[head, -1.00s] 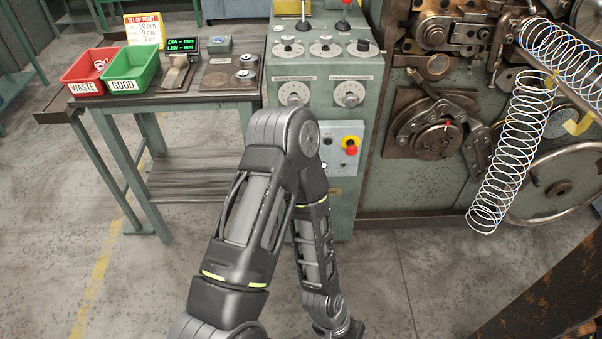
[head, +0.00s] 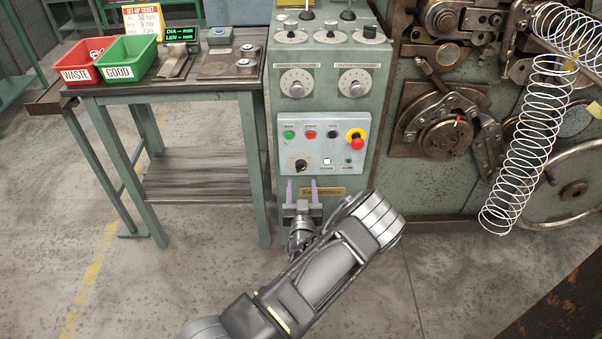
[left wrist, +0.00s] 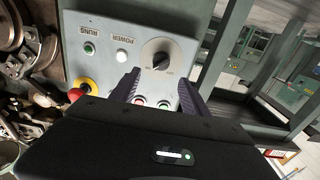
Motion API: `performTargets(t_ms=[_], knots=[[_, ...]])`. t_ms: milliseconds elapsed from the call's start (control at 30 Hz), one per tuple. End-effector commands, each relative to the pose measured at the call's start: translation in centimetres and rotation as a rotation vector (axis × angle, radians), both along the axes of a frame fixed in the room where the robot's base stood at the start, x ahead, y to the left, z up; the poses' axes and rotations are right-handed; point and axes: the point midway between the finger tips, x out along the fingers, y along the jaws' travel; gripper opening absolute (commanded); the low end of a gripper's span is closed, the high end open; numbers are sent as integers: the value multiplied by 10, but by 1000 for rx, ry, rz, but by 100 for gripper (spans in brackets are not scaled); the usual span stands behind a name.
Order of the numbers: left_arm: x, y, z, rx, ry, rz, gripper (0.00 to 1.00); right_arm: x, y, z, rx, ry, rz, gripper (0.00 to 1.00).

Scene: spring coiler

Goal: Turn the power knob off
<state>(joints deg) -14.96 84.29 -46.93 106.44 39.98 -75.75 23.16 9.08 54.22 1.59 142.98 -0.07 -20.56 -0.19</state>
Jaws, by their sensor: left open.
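The power knob (head: 299,165) is a black knob on a round light plate, low on the left of the grey switch panel (head: 263,143). It also shows in the left wrist view (left wrist: 160,61), beyond the fingertips and between their lines, beside a POWER label and a white lamp (left wrist: 122,55). My left gripper (head: 302,184) is open, its two purplish fingers pointing up just below the knob in the head view. In the left wrist view the open gripper (left wrist: 157,88) has nothing between its fingers, and they look apart from the knob. My right gripper is not in view.
A red emergency stop (head: 356,140) on yellow and several small buttons sit on the same panel. A table (head: 160,90) with red and green bins stands to the left. The coiler with a long wire spring (head: 510,160) is to the right.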

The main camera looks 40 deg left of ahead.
Motion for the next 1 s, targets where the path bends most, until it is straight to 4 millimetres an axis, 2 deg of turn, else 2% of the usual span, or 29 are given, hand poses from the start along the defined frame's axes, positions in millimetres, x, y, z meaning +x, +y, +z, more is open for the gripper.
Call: performTargets(t_ms=[267, 700, 1000], knots=[[4, 5, -1, -2, 4, 2, 54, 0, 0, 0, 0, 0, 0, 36], [52, 41, -2, -2, 5, 2, 54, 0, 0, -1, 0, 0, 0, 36], [61, 48, -1, -3, 7, 2, 54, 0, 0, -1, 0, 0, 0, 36]])
